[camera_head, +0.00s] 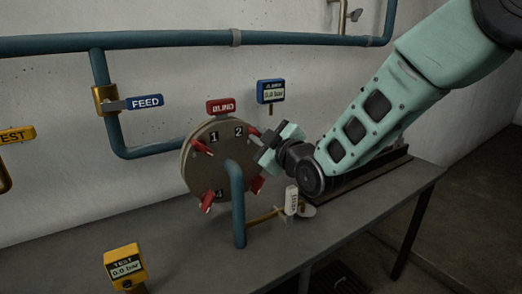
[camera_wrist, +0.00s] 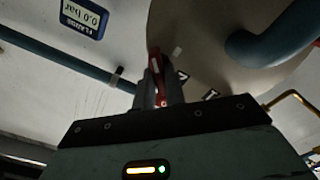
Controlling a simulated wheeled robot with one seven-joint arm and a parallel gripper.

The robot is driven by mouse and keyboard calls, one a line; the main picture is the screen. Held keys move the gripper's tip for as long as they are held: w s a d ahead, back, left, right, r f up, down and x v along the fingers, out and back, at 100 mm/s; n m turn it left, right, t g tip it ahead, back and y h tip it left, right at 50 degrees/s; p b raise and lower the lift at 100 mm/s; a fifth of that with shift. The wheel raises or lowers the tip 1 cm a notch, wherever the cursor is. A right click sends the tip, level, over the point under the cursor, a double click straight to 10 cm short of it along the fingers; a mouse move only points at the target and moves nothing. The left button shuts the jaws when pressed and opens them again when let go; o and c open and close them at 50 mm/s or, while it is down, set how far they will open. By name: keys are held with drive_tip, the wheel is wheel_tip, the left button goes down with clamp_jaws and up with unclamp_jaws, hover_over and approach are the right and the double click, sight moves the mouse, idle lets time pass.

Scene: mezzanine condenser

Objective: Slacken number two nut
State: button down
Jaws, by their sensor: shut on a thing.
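A round grey-brown flange cover (camera_head: 215,170) stands on the bench with red nut handles round its rim and number plates reading 1, 2 and 4. The red number two nut handle (camera_head: 252,131) is at its upper right, beside the 2 plate (camera_head: 238,131). My gripper (camera_head: 268,147) is at the right rim of the cover, next to this handle. In the wrist view my gripper (camera_wrist: 161,88) is shut on a red handle (camera_wrist: 156,64), which stands between the fingers. The fingers partly hide it.
A red BLIND tag (camera_head: 220,106) and a blue 0.0 bar gauge (camera_head: 271,92) sit above. A blue pipe (camera_head: 237,205) rises before the cover. A white-tagged valve (camera_head: 291,200) is below my gripper. A yellow TEST gauge (camera_head: 124,265) stands front left.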

drive_tip(key=shift+f+n+b, duration=0.15)
drive_tip(key=shift+n+b, duration=0.45)
drive_tip(key=shift+n, duration=0.1)
drive_tip(key=c, duration=1.5)
unclamp_jaws()
drive_tip(key=shift+o, duration=0.2)
drive_tip(key=shift+s, duration=0.1)
drive_tip(key=b+v, duration=0.3)
drive_tip(key=v, duration=1.4)
drive_tip(key=shift+b, duration=0.3)
drive_tip(key=shift+s+d, duration=0.1)
drive_tip(key=shift+d, duration=0.05)
